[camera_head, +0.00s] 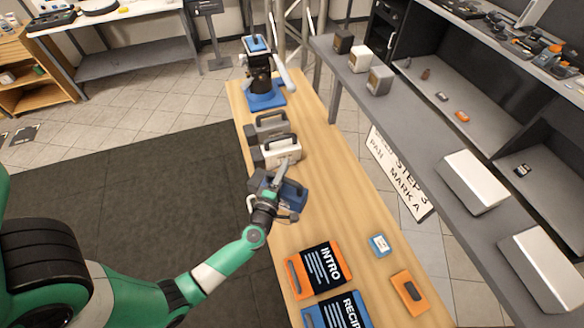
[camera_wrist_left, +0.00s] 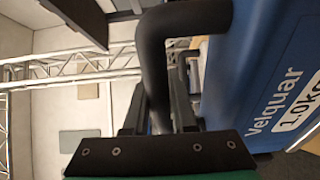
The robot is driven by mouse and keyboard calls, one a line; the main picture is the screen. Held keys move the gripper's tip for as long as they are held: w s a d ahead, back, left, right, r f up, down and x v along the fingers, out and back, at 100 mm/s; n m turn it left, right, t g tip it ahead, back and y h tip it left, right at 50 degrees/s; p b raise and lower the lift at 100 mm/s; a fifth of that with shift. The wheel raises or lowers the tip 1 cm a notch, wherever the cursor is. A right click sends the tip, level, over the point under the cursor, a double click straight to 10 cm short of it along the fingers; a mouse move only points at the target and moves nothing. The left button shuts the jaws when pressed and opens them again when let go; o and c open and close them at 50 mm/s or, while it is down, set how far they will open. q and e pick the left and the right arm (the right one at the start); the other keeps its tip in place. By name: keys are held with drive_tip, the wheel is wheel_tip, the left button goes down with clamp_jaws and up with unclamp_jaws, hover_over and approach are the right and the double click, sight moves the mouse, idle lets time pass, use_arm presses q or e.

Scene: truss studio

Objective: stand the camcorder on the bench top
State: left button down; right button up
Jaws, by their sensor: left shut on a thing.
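The blue camcorder (camera_head: 294,195) has a dark front end and a black top handle. My left gripper (camera_head: 272,189) is shut on its handle. In the left wrist view the black handle (camera_wrist_left: 155,60) rises between the fingers, and the blue side (camera_wrist_left: 270,70) with white lettering fills the right. The camcorder is over the light wood bench top (camera_head: 340,210); I cannot tell whether its underside touches the wood. A white camcorder (camera_head: 283,152) and a grey one (camera_head: 268,128) stand behind it on the bench. My right gripper is not in view.
An orange INTRO board (camera_head: 322,268), a blue board (camera_head: 340,312), a small blue item (camera_head: 379,245) and an orange item (camera_head: 409,292) lie at the near end. A blue and black device (camera_head: 262,85) stands at the far end. Bare wood lies right of the camcorder.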

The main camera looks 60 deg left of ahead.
use_arm(q)
drive_tip(key=w+a+f+b, duration=0.4)
drive_tip(key=w+a, duration=0.1)
drive_tip(key=shift+w+a+f+b, duration=0.25)
drive_tip(key=shift+w+a+b, duration=0.05)
drive_tip(key=shift+b, duration=0.1)
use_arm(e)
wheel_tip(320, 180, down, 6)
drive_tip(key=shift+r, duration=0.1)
use_arm(q)
drive_tip(key=shift+f, duration=0.25)
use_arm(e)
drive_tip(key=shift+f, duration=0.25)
use_arm(q)
drive_tip(key=c, duration=0.7)
unclamp_jaws()
drive_tip(key=shift+c, duration=0.2)
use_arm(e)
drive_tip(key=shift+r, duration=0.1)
